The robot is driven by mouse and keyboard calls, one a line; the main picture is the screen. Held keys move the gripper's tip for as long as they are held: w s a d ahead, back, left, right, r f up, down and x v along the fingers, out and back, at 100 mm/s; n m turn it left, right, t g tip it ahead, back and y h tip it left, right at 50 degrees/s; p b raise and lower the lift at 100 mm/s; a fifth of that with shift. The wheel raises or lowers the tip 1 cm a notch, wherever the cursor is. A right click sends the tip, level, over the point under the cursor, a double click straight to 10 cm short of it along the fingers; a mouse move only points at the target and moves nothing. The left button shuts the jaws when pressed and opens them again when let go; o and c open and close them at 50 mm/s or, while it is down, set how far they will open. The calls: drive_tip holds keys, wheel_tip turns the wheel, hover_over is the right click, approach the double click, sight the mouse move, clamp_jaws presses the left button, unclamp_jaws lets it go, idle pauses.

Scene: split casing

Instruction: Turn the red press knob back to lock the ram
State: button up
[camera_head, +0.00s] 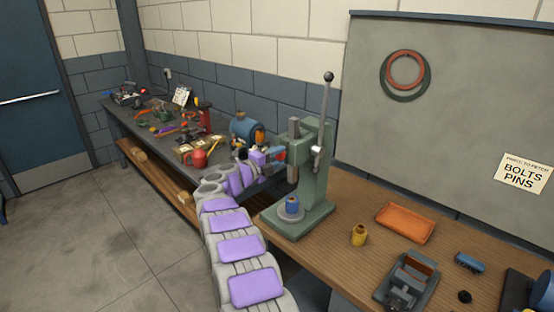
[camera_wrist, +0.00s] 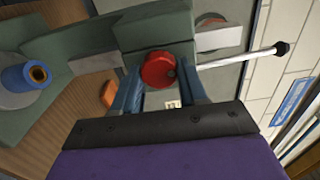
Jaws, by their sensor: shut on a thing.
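The red press knob (camera_wrist: 158,70) is a round red disc on the side of the green press. In the wrist view my gripper (camera_wrist: 163,84) has its two fingers on either side of the knob, shut on it. In the head view the green press (camera_head: 317,165) stands at the left end of the wooden bench, and my gripper (camera_head: 274,158) reaches its left side. The knob is mostly hidden there. The grey ram (camera_head: 294,130) shows at the press head. A blue part (camera_head: 292,204) stands on the round plate under it.
The press lever (camera_head: 326,100) points up, with a dark ball on top. A yellow part (camera_head: 359,235), an orange tray (camera_head: 405,223) and a small vise (camera_head: 408,280) are on the wooden bench. A dark bench (camera_head: 150,122) with tools runs along the left wall.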

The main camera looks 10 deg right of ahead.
drive_tip(key=shift+f, duration=0.25)
drive_tip(key=o, duration=0.8)
drive_tip(key=shift+w+a+f, duration=0.1)
drive_tip(key=shift+w, duration=0.05)
drive_tip(key=shift+o, duration=1.2)
drive_tip(key=shift+r, duration=0.2)
drive_tip(key=p+v, duration=0.2)
drive_tip(key=v, duration=1.5)
drive_tip(key=shift+a, duration=0.25)
